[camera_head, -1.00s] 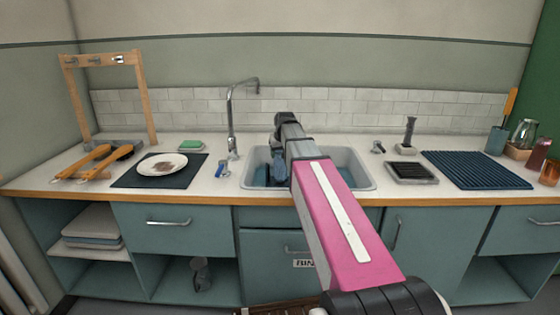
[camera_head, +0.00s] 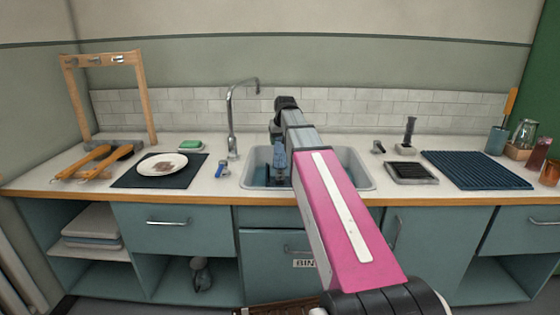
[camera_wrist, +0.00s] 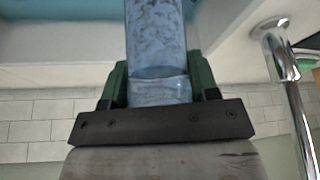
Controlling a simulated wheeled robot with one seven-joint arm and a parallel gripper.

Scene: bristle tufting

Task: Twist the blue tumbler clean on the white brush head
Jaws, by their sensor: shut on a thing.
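My gripper (camera_wrist: 158,88) is shut on the blue tumbler (camera_wrist: 157,45), with one green finger on each side of it. In the head view the tumbler (camera_head: 280,157) hangs below my wrist, over the left part of the sink (camera_head: 357,178). I cannot make out a white brush head in either view. A dark upright piece on a pale base (camera_head: 406,151) stands on the counter right of the sink; I cannot tell what its head is.
The tall tap (camera_head: 231,120) rises behind the sink's left side and shows close by in the wrist view (camera_wrist: 290,85). A plate (camera_head: 162,164) on a dark mat and a wooden rack stand left. A ribbed blue mat (camera_head: 477,170) lies bare at right.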

